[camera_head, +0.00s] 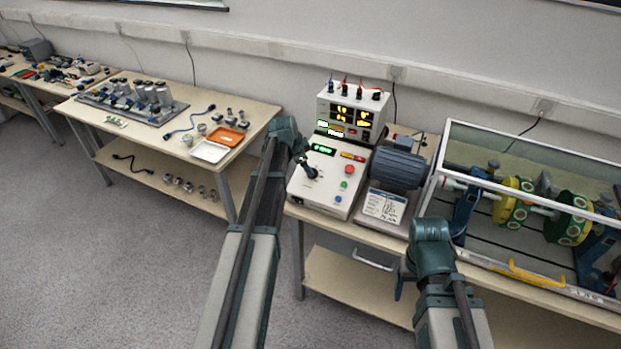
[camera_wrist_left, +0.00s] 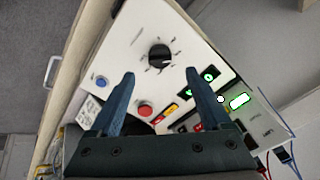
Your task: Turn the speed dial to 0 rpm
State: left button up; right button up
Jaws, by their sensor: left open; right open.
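The black speed dial (camera_wrist_left: 159,55) sits on the white sloped face of the control box (camera_wrist_left: 140,30) in the left wrist view, with small marks around it. A light mark shows at its lower right edge; the labels are too small to read. My left gripper (camera_wrist_left: 160,74) is open, its fingertips apart on either side of the dial's line, with nothing between them. In the head view the control box (camera_head: 325,202) stands on the bench, with my left gripper above its dial area. My right gripper (camera_head: 402,278) is by the bench's front edge, away from the box.
A clear-walled rig (camera_head: 520,262) fills the right end.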

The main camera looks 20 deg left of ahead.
pick_arm(q)
jog(key=b+x, duration=0.5)
jog(key=x, duration=0.2)
jog(key=shift+w+f, duration=0.1)
jog(key=shift+f, duration=0.05)
grip_shut()
